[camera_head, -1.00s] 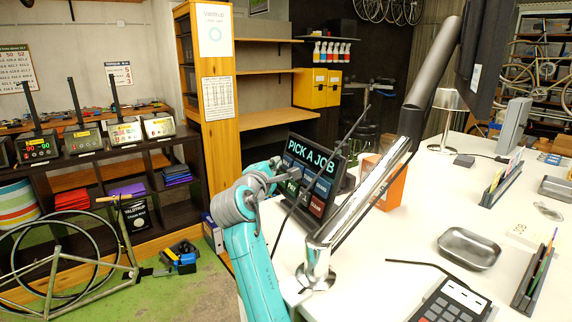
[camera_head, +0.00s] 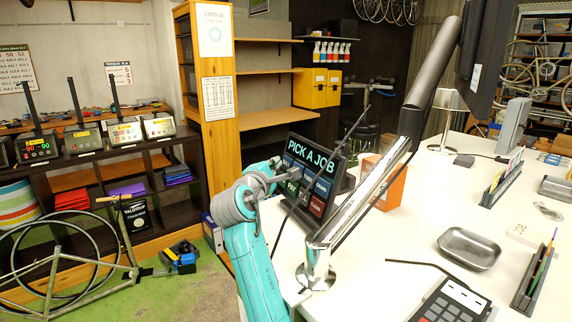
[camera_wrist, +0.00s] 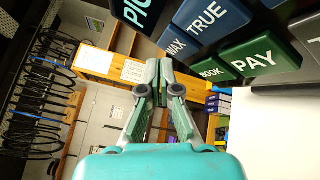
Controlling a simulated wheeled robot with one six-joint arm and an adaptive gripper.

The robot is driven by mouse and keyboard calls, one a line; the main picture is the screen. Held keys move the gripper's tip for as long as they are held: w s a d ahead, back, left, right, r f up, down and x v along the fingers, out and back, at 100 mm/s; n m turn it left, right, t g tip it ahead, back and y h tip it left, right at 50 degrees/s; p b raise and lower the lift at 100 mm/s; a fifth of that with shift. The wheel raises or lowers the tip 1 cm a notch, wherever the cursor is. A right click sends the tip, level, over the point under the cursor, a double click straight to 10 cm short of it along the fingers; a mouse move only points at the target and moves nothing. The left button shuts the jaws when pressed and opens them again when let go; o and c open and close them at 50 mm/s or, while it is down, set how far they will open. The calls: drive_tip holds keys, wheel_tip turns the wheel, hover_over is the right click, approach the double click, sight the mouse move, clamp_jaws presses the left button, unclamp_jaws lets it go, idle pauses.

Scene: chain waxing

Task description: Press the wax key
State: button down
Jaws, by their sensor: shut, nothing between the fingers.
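The job panel (camera_head: 311,149) reads "PICK A JOB" and stands tilted on the white bench in the head view, with blue, green and red keys. In the wrist view the blue WAX key (camera_wrist: 174,46) is at upper centre, beside the blue TRUE key (camera_wrist: 209,22). The green BOOK key (camera_wrist: 212,73) and PAY key (camera_wrist: 254,59) lie below them. My gripper (camera_wrist: 158,64) is shut and empty, its tips just left of and below the WAX key in the picture. I cannot tell whether they touch it. In the head view my arm's end covers part of the panel's left side.
A chrome monitor-arm post (camera_head: 318,265) rises in front of the panel, and an orange box (camera_head: 390,185) stands right of it. A metal dish (camera_head: 468,248) and a card terminal (camera_head: 450,302) lie on the bench (camera_head: 405,232). The bench between the post and dish is mostly clear.

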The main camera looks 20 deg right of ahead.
drive_tip(key=shift+d, duration=0.15)
drive_tip(key=shift+d+f, duration=0.1)
drive_tip(key=shift+d, duration=0.15)
drive_tip(key=shift+w+d+f, duration=0.15)
drive_tip(key=shift+d+f, duration=0.15)
drive_tip(key=shift+d, duration=0.35)
idle(1.7)
drive_tip(key=shift+a+r, duration=0.3)
drive_tip(key=shift+a, duration=0.5)
drive_tip(key=shift+s+a+r, duration=0.2)
drive_tip(key=shift+a+r, duration=0.05)
drive_tip(key=shift+a, duration=0.55)
drive_tip(key=shift+s+a+r, duration=0.2)
drive_tip(key=shift+a, duration=0.55)
drive_tip(key=shift+s+a+r, duration=0.2)
drive_tip(key=shift+a+r, duration=0.05)
drive_tip(key=shift+a, duration=0.55)
